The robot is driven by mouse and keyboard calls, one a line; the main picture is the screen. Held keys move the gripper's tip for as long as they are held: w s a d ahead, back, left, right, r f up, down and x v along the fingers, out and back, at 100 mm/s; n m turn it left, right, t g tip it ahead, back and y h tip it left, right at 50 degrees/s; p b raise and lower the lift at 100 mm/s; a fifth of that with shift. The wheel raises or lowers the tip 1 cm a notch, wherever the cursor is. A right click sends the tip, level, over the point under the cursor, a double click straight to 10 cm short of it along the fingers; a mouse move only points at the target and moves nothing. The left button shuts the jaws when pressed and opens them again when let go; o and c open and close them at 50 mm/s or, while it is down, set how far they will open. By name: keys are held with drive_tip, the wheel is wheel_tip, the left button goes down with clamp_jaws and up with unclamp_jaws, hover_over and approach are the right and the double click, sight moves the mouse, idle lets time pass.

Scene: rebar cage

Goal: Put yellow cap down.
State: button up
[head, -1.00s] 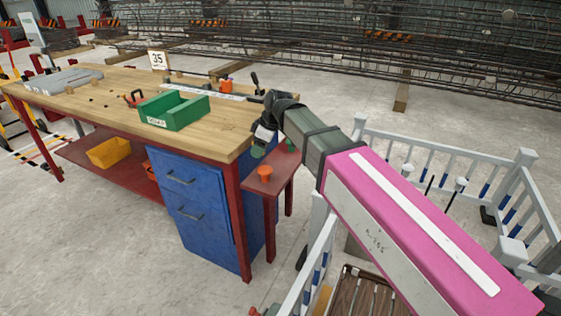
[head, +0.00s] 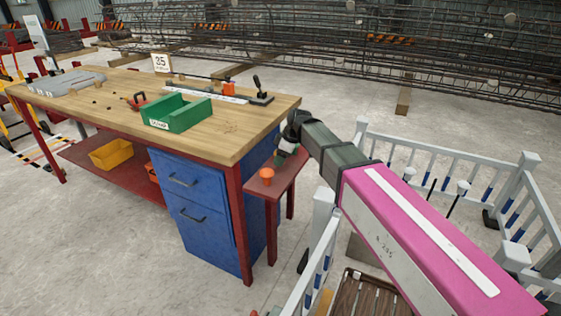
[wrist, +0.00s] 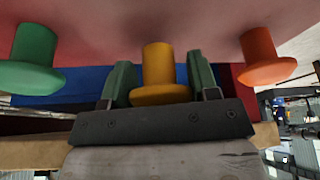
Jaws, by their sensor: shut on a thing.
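The yellow cap (wrist: 158,75) is between the two green fingers of my gripper (wrist: 160,85) in the wrist view, which is shut on it. Its narrow end faces the red side shelf (wrist: 170,18); I cannot tell whether it touches. A green cap (wrist: 32,58) is left of it and an orange cap (wrist: 258,57) right of it, both apart from the fingers. In the head view, my gripper (head: 286,150) is low over the red side shelf (head: 253,188), behind the orange cap (head: 266,176). The yellow cap is not clearly visible there.
The wooden workbench (head: 225,135) with blue drawers (head: 195,200) stands left of the shelf. A green bin (head: 178,114) and a lever tool (head: 259,94) are on it. A white railing (head: 440,160) stands close on the right.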

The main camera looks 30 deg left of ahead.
drive_tip(key=shift+f, duration=0.9)
drive_tip(key=shift+f, duration=0.1)
drive_tip(key=o, duration=0.9)
drive_tip(key=v, duration=1.2)
